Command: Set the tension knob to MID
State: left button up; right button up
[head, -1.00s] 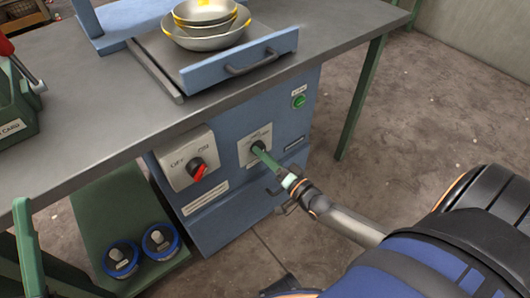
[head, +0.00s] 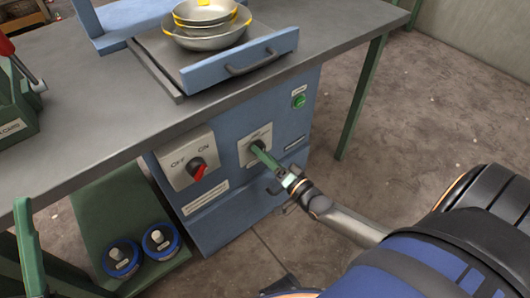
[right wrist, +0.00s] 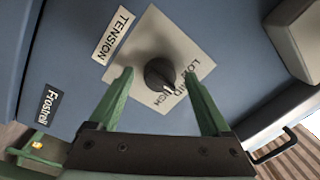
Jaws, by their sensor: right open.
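The tension knob (right wrist: 160,73) is a round dark knob on a pale plate (right wrist: 148,32) on the blue panel. A TENSION label sits beside it in the right wrist view. LOW, MID and HIGH are printed on the plate at its lower right. The knob's white mark points down and slightly right, toward the lettering; which word it meets exactly I cannot tell. My right gripper (right wrist: 158,76) is open, its green fingers on either side of the knob with gaps. In the head view, the right gripper (head: 264,157) reaches the plate and mostly hides the knob. My left gripper is not visible.
A red OFF/ON switch (head: 198,170) is left of the knob plate, and a green button (head: 299,101) is up to the right. A drawer-like tray handle (head: 250,64) juts out above. Stacked bowls (head: 207,42) stand on top. Open floor lies right.

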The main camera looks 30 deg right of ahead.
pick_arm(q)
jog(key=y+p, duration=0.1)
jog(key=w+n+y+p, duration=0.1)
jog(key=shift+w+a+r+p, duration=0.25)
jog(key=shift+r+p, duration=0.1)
pick_arm(e)
jog(key=s+d, duration=0.1)
jog(key=s, duration=1.1)
jog(key=shift+s+d+f, duration=0.2)
jog(key=shift+d+f, duration=0.1)
jog(key=shift+d, duration=0.05)
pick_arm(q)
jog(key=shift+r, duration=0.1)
